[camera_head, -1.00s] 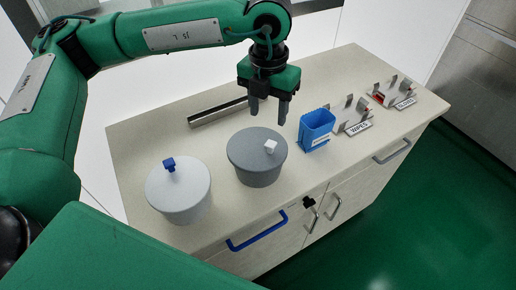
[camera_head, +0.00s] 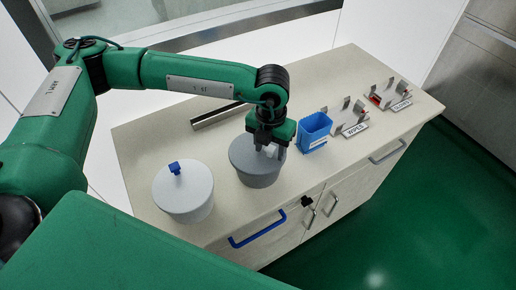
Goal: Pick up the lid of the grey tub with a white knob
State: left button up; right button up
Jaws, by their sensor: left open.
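The grey tub (camera_head: 259,178) stands on the counter with its darker grey lid (camera_head: 240,154) on top. The lid's white knob (camera_head: 271,150) is partly hidden by my left gripper (camera_head: 268,152). My left gripper points down over the lid, its fingers at the knob; it is open. I cannot tell whether the fingers touch the knob. My right gripper is not in view.
A light grey tub with a blue knob (camera_head: 183,194) stands left of the grey tub. A blue bin (camera_head: 314,132) stands close on the right, with metal holders behind a WIPES label (camera_head: 355,130) beyond. A metal rail (camera_head: 217,115) lies behind.

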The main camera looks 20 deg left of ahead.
pick_arm(q)
jog(key=shift+c, duration=0.4)
grip_shut()
